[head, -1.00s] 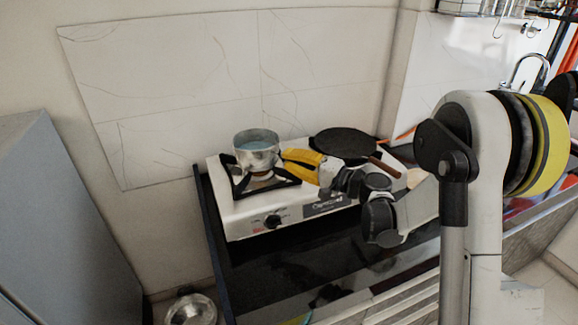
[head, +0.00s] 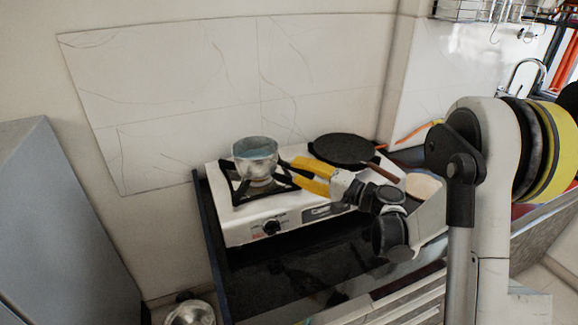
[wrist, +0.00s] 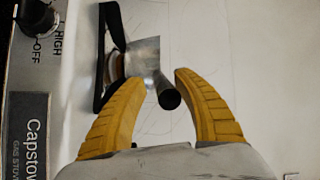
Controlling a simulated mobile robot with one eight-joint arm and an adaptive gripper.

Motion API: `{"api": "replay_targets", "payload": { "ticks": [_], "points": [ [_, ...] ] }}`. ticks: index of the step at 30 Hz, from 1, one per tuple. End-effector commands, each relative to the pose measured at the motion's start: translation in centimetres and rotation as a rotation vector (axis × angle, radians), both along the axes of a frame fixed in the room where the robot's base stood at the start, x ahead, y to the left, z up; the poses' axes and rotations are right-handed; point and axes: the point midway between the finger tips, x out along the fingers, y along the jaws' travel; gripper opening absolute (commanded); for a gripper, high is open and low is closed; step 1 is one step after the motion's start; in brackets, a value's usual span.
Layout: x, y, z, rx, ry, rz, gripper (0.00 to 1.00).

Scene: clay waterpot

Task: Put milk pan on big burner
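The milk pan (head: 255,160), a small metal pan, sits upright on the black grate of the left burner (head: 236,190) of the white gas stove (head: 245,228). My gripper (head: 291,170) has yellow fingers and is just right of the pan, spread open. In the wrist view the pan's metal side (wrist: 144,58) shows beyond the fingertips. The dark end of its handle (wrist: 169,98) lies between the open fingers (wrist: 152,82), with gaps on both sides. The burner beneath the pan is mostly hidden.
A dark flat pan (head: 344,149) with a brown handle covers the stove's right side, close to my gripper. A pale round item (head: 421,186) lies farther right. A wall stands behind the stove, and a grey cabinet (head: 65,220) is at left.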

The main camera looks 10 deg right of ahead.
Motion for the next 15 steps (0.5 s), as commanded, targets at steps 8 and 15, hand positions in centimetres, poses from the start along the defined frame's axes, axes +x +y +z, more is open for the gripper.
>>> {"api": "replay_targets", "payload": {
  "ticks": [8,15],
  "points": [
    [-3.9,-4.8,0.2,0.000,0.000,-0.003,0.36],
    [-5.6,-6.2,0.3,-0.012,0.006,0.002,0.36]
  ]
}}
